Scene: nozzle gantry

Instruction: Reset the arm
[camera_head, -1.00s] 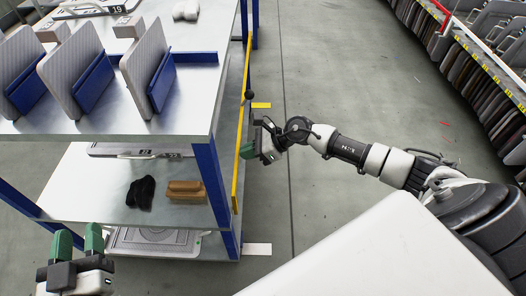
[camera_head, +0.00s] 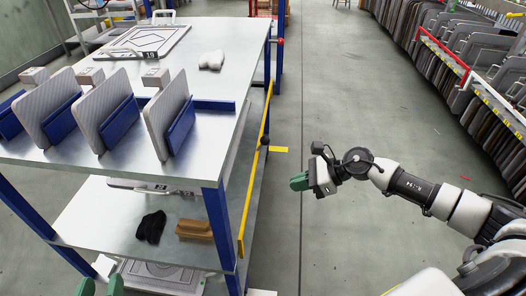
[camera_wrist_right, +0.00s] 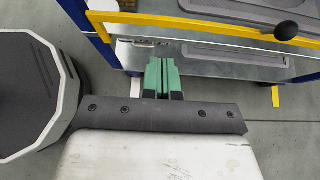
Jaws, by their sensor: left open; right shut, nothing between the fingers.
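My right arm reaches in from the right in the head view. Its gripper (camera_head: 299,183) is shut and empty, over the aisle floor to the right of the cart's yellow bar (camera_head: 256,160), apart from it. The right wrist view shows its green fingers (camera_wrist_right: 163,78) together, with the yellow bar (camera_wrist_right: 230,30) and black knob (camera_wrist_right: 287,29) beyond them. My left gripper (camera_head: 101,286) shows only its green fingertips at the bottom left edge. They stand apart, open, with nothing seen between them; the rest of that arm is out of the picture.
A metal cart (camera_head: 222,120) with blue posts fills the left. Grey plates (camera_head: 166,112) stand in blue holders on top, with a white cloth (camera_head: 211,60) behind. A black item (camera_head: 151,227) and a brown brush-like block (camera_head: 194,229) lie on the lower shelf. Racks (camera_head: 470,55) line the right; the aisle (camera_head: 345,100) is clear.

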